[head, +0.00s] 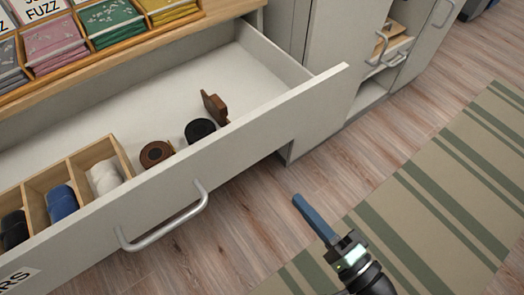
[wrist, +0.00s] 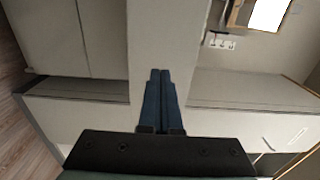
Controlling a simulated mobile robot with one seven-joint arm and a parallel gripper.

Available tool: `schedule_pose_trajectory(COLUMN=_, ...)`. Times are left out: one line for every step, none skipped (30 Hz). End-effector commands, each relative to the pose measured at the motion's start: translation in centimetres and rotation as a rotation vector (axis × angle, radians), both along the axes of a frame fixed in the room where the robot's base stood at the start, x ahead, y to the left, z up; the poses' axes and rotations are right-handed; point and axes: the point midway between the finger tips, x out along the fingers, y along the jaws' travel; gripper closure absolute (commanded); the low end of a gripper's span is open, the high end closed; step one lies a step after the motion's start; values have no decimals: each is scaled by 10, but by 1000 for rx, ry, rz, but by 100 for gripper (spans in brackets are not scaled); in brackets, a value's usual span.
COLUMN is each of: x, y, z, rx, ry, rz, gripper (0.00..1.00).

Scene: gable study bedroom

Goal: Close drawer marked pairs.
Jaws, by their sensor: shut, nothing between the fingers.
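The drawer (head: 262,139) stands pulled open in the head view, its pale grey front running from lower left to upper right. A cut-off label (head: 17,280) ending in "RS" shows on the front at the lower left; the rest is out of frame. A curved metal handle (head: 165,231) is on the front. My gripper (head: 297,203) is shut and empty, in front of the drawer front and right of the handle, apart from both in the picture. In the wrist view its blue fingers (wrist: 160,78) are together before a pale upright strip; I cannot tell what that strip is.
The drawer holds a wooden divider (head: 122,153) with rolled items, two dark rolls and a brown piece (head: 214,106). Trays of folded cloths (head: 107,20) stand on the top above. A cabinet (head: 330,45) adjoins on the right. Wooden floor and a striped rug (head: 435,185) lie in front.

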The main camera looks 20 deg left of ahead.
Motion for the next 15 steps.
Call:
schedule_pose_trajectory(x=5, y=7, z=-1, rx=-1, ry=-2, rz=5, gripper=100)
schedule_pose_trajectory(x=7, y=11, z=-1, rx=-3, ry=-2, rz=5, gripper=100)
schedule_pose_trajectory(x=12, y=17, z=-1, rx=-2, ry=-3, rz=5, gripper=100)
schedule_pose_trajectory(x=16, y=22, z=-1, rx=-2, ry=-3, rz=5, gripper=100)
schedule_pose_trajectory(x=20, y=27, z=-1, rx=-3, ry=-4, rz=6, gripper=100)
schedule_pose_trajectory(x=25, y=34, z=-1, rx=-4, ry=-3, rz=6, gripper=100)
schedule_pose_trajectory(x=30, y=40, z=-1, rx=-4, ry=-3, rz=6, gripper=100)
schedule_pose_trajectory(x=34, y=45, z=-1, rx=-5, ry=-3, rz=6, gripper=100)
schedule_pose_trajectory(x=39, y=52, z=-1, rx=-5, ry=-3, rz=6, gripper=100)
schedule_pose_trajectory(x=43, y=57, z=-1, rx=-5, ry=-3, rz=5, gripper=100)
schedule_pose_trajectory(x=47, y=62, z=-1, rx=-5, ry=-3, rz=6, gripper=100)
schedule_pose_trajectory(x=52, y=68, z=-1, rx=-5, ry=-3, rz=5, gripper=100)
schedule_pose_trajectory(x=56, y=72, z=-1, rx=-5, ry=-4, rz=4, gripper=100)
schedule_pose_trajectory(x=59, y=77, z=-1, rx=-5, ry=-4, rz=5, gripper=100)
schedule_pose_trajectory(x=64, y=82, z=-1, rx=-5, ry=-4, rz=3, gripper=100)
